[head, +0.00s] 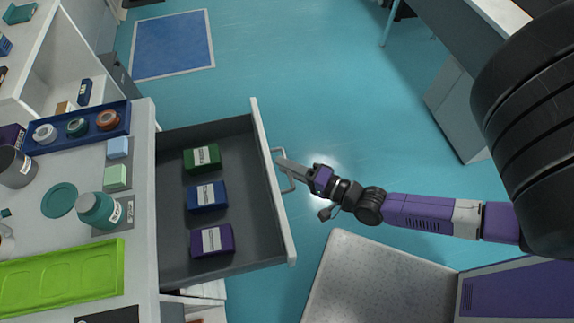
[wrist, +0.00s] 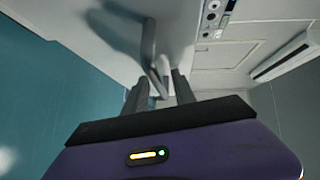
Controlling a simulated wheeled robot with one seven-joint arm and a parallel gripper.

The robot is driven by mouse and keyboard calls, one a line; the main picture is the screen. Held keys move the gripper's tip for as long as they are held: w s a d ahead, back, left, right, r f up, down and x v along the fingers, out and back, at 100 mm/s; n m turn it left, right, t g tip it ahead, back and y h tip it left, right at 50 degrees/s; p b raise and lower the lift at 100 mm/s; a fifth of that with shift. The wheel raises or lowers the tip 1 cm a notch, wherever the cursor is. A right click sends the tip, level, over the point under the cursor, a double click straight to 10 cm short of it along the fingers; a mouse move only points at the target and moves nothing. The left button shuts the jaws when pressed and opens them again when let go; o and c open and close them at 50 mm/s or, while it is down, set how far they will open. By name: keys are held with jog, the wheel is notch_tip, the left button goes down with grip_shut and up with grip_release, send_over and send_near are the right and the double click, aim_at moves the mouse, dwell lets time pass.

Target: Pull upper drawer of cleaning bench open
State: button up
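The upper drawer (head: 218,263) of the cleaning bench (head: 143,200) stands pulled well out to the right in the head view, showing its grey inside. Its bar handle (head: 291,182) is on the white front panel (head: 270,185). My gripper (head: 284,163) reaches the handle from the right. In the wrist view, the handle (wrist: 149,40) runs down between the two fingers of my gripper (wrist: 160,85), which look closed on it. The exact contact at the fingertips is hard to make out.
In the drawer lie a green box (head: 202,159), a blue box (head: 207,197) and a purple box (head: 212,240). The bench top holds a blue tray (head: 62,141), a teal bottle (head: 97,210) and a lime tray (head: 62,277). Turquoise floor (head: 330,90) is clear beyond the drawer.

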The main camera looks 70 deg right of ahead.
jog(key=b+v, duration=0.1)
jog(key=v, duration=0.7)
dwell(0.5)
